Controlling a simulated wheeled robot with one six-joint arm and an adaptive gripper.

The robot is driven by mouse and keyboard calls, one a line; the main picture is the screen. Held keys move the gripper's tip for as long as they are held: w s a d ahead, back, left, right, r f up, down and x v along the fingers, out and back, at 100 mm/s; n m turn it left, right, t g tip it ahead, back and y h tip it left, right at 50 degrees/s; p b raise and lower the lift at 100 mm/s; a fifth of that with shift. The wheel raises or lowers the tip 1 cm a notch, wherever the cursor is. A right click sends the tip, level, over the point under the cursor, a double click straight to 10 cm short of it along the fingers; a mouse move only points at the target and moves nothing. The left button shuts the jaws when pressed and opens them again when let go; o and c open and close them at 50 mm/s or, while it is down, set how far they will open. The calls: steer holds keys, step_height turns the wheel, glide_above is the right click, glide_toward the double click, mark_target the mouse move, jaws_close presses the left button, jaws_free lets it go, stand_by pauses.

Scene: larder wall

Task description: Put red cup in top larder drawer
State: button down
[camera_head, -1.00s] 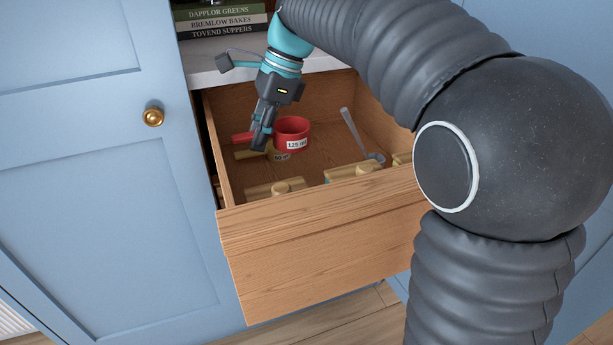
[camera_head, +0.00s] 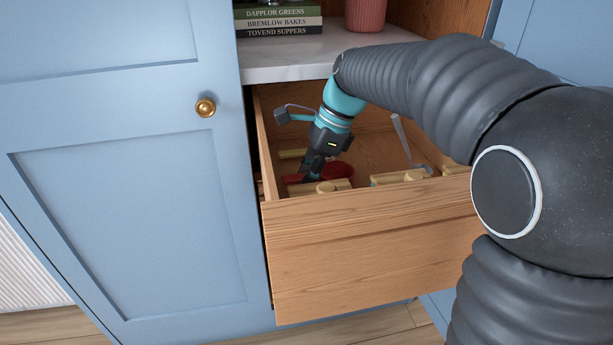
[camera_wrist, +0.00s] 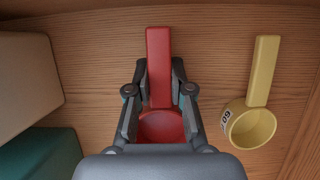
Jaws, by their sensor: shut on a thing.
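The red cup, a measuring cup with a long flat handle, is inside the open wooden drawer (camera_head: 370,240). In the head view the cup (camera_head: 340,172) shows low behind the drawer front, partly hidden by my gripper and wooden pieces. My gripper (camera_head: 311,172) reaches down into the drawer at its left side. In the wrist view my gripper (camera_wrist: 160,100) has its fingers on both sides of the red handle (camera_wrist: 159,60), with the red bowl (camera_wrist: 162,127) partly hidden below. I cannot tell whether the cup touches the drawer floor.
A yellow measuring cup (camera_wrist: 250,122) lies beside the red one on the drawer floor. Wooden-topped things (camera_head: 400,177) stand along the drawer front, and a grey utensil (camera_head: 402,140) leans at the back right. A marble shelf (camera_head: 290,57) with books (camera_head: 278,20) overhangs behind.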

steer(key=c, duration=1)
jaws_free()
steer(key=shift+f, duration=0.1)
steer(key=shift+c, duration=0.2)
steer(key=p+v, duration=0.2)
steer(key=v, duration=1)
